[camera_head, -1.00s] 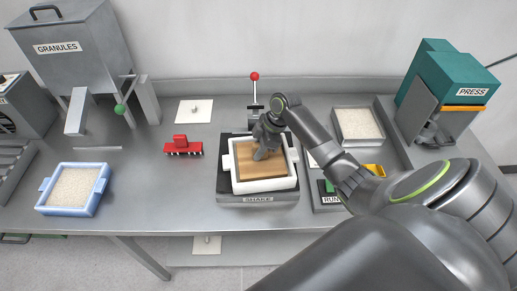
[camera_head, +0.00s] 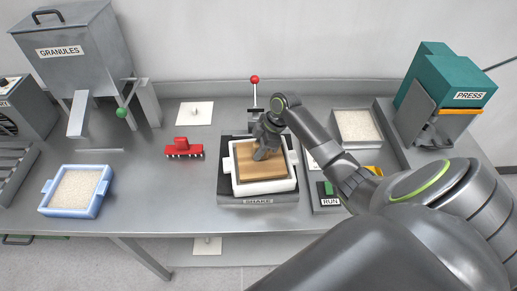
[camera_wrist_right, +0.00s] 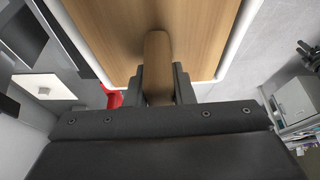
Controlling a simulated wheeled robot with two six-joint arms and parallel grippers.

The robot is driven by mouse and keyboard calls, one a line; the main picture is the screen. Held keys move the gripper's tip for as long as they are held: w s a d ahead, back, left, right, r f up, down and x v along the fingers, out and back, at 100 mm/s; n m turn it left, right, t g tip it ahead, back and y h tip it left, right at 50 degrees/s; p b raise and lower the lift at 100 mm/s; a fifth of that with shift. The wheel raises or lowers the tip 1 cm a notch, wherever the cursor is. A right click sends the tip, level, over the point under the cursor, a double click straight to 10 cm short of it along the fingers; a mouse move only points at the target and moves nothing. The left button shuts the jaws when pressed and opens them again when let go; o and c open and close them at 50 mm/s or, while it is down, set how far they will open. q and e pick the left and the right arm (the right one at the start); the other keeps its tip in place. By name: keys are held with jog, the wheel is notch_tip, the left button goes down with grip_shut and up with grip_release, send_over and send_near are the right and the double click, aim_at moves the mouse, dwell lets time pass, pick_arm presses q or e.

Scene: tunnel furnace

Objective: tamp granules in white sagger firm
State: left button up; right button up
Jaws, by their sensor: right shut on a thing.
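The white sagger (camera_head: 266,187) sits on the dark plate of the shake station (camera_head: 258,201) at the middle of the bench. A flat wooden tamper (camera_head: 262,171) lies inside its rim and covers the granules there, so they are hidden. My right gripper (camera_head: 264,152) is over the sagger and shut on the tamper's upright handle. The right wrist view shows the handle (camera_wrist_right: 158,58) between the fingers and the wooden board (camera_wrist_right: 110,25) within the white rim. My left gripper is not in view.
A blue sagger of granules (camera_head: 75,190) stands at left, below the granules hopper (camera_head: 75,50). A tray of pale granules (camera_head: 357,127) and the teal press (camera_head: 447,78) are at right. A red-knobbed lever (camera_head: 254,80) stands behind.

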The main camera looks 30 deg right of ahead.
jog(key=shift+f+b, duration=0.4)
jog(key=shift+f, duration=0.3)
jog(key=shift+r, duration=0.1)
dwell(0.6)
jog(key=shift+r+p, duration=0.75)
jog(key=shift+p, duration=0.15)
jog(key=shift+r, duration=3.5)
jog(key=shift+f, duration=0.1)
